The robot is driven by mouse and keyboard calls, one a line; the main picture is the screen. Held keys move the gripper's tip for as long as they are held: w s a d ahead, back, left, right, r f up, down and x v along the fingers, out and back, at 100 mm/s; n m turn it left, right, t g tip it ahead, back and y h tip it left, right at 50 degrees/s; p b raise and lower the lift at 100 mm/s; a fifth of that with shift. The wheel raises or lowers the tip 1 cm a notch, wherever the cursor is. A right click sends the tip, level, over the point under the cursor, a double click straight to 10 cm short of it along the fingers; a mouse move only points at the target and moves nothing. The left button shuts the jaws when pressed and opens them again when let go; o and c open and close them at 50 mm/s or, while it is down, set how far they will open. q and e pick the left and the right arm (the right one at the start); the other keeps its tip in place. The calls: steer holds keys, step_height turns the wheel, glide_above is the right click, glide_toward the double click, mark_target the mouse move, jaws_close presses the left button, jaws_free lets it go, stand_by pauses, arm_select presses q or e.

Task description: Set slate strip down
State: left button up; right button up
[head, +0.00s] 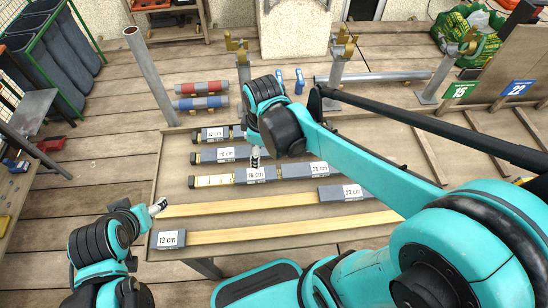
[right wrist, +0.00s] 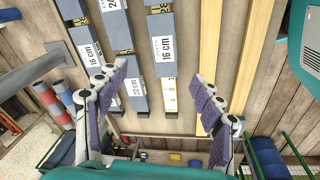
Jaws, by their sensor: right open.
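A grey slate strip labelled 16 cm (head: 262,176) lies flat on a batten row of the wooden roof frame (head: 290,239). It also shows in the right wrist view (right wrist: 164,58), beside a bare yellow stretch with ruler marks (right wrist: 169,96). My right gripper (head: 256,158) is just above that strip's row in the head view. In the right wrist view its fingers (right wrist: 158,88) are spread wide with nothing held between them. My left gripper (head: 158,207) hangs near the frame's left edge, above a slate labelled 12 cm (head: 168,239); its jaws are too small to read.
Other labelled slates lie in neighbouring rows, including a 25 cm one (head: 343,193). Two bare pale battens (head: 285,232) run along the front. Posts stand behind, with red and blue rollers (head: 202,88) at the left. My right arm covers much of the frame's right side.

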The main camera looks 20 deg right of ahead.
steer(key=s+d+r+m+t, duration=0.3)
steer(key=s+m+t, duration=0.2)
steer(key=m, duration=0.6)
steer(key=s, duration=0.2)
steer(key=shift+s, duration=0.4)
